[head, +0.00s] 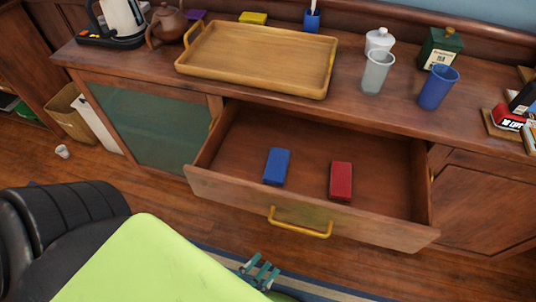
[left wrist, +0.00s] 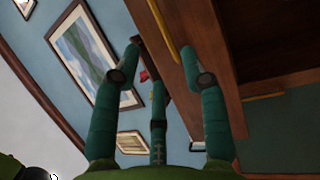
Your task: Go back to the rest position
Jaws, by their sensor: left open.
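My left gripper (head: 262,272) shows at the bottom of the head view, in front of the open drawer and below its yellow handle (head: 300,222). Its teal fingers are spread with nothing between them, as the left wrist view (left wrist: 158,85) also shows. The wooden drawer (head: 230,190) is pulled out of the sideboard. Inside it lie a blue box (head: 277,166) and a red box (head: 341,181), apart from each other. My right gripper is in neither view.
On the sideboard top (head: 300,108) stand a wooden tray (head: 255,58), a kettle (head: 122,20), a teapot (head: 168,24), a frosted cup (head: 376,72), a blue cup (head: 438,88) and a green canister (head: 440,48). A black chair (head: 70,215) is at left. A small cup (head: 62,151) lies on the floor.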

